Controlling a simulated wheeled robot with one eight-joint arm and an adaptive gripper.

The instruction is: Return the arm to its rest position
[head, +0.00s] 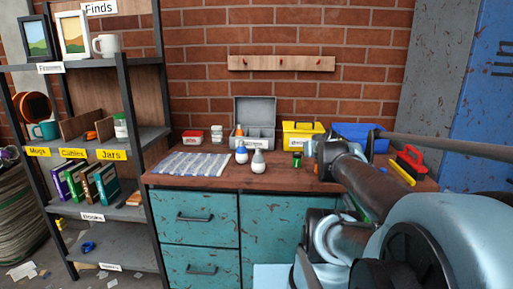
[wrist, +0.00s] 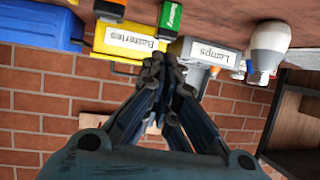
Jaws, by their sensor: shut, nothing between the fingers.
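My gripper (wrist: 160,68) is shut and empty in the wrist view, its two dark fingers meeting at the tips. That view is upside down. The fingertips appear in front of the yellow Batteries bin (wrist: 128,42) and beside the grey Lamps box (wrist: 210,52); I cannot tell the exact gap. In the head view my arm reaches in from the lower right across the right part of the workbench (head: 217,179). The fingers cannot be made out clearly there, and my arm hides part of the bench and cabinet.
On the bench stand a white bulb (head: 258,162), a green-and-black battery (head: 297,159), a blue bin (head: 352,132) and a red-handled brush (head: 410,163). A loaded shelf (head: 90,208) stands left; a brick wall (head: 215,62) is behind.

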